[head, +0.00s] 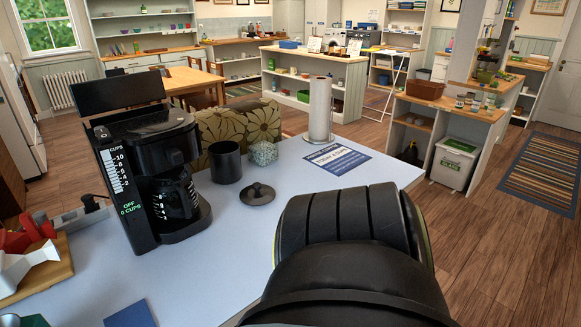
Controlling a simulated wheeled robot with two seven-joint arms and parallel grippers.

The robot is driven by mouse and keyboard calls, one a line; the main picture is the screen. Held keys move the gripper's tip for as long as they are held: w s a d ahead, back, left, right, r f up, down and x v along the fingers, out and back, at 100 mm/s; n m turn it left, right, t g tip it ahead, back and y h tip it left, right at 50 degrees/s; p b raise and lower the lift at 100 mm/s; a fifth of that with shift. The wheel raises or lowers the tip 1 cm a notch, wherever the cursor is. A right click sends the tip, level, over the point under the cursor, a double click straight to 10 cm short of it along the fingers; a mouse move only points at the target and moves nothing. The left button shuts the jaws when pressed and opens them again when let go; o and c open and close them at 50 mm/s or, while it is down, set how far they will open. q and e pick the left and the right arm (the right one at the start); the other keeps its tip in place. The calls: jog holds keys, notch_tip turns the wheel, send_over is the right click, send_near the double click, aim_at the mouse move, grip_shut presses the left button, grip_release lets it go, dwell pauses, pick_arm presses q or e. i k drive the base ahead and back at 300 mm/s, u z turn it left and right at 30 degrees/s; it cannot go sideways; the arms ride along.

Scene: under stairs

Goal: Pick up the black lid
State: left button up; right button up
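A small round black lid (257,194) with a knob on top lies flat on the light blue-grey table (236,262). A black canister (225,162), open at the top, stands upright just behind and left of the lid, apart from it. A large black segment of my own arm (345,225) fills the lower middle of the head view, in front and to the right of the lid. No fingertips of either gripper show, so I cannot see whether they are open. Nothing touches the lid.
A black coffee maker (150,175) with a raised top stands left of the lid. A patterned glass bowl (264,153), a printed sheet (337,159) and a paper towel roll (319,108) are behind it. A wooden board (40,283) holds items at far left. The table front is mostly clear.

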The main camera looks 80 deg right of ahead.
aim_at(257, 194)
jog(key=z, duration=2.35)
